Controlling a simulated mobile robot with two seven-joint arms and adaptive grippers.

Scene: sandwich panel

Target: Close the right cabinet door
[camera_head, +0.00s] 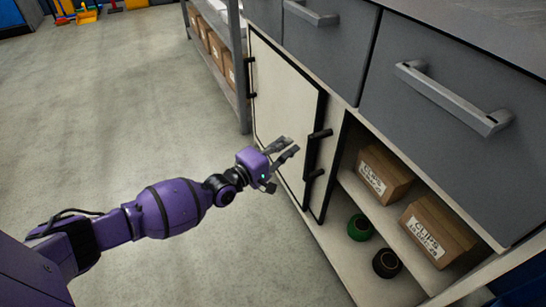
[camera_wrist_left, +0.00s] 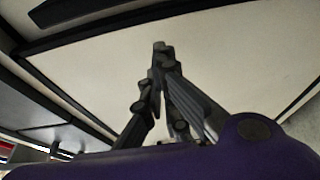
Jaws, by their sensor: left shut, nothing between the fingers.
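The cabinet's right compartment (camera_head: 372,262) stands open at the right of the head view. A white door panel with a black frame (camera_head: 283,95) covers the left part of the cabinet. Black handles (camera_head: 318,135) sit near its right edge. My left gripper (camera_head: 291,148) is shut and empty in front of this panel, near the handles. In the left wrist view its fingers (camera_wrist_left: 160,52) meet at the tips before a pale panel (camera_wrist_left: 235,50); contact cannot be told. My right gripper is not in view.
Cardboard boxes (camera_head: 384,174) and dark green and black rolls (camera_head: 360,227) sit inside the open compartment. Grey drawers with bar handles (camera_head: 453,95) are above. A shelf with boxes (camera_head: 216,48) stands at the left. The floor (camera_head: 120,120) at left is clear.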

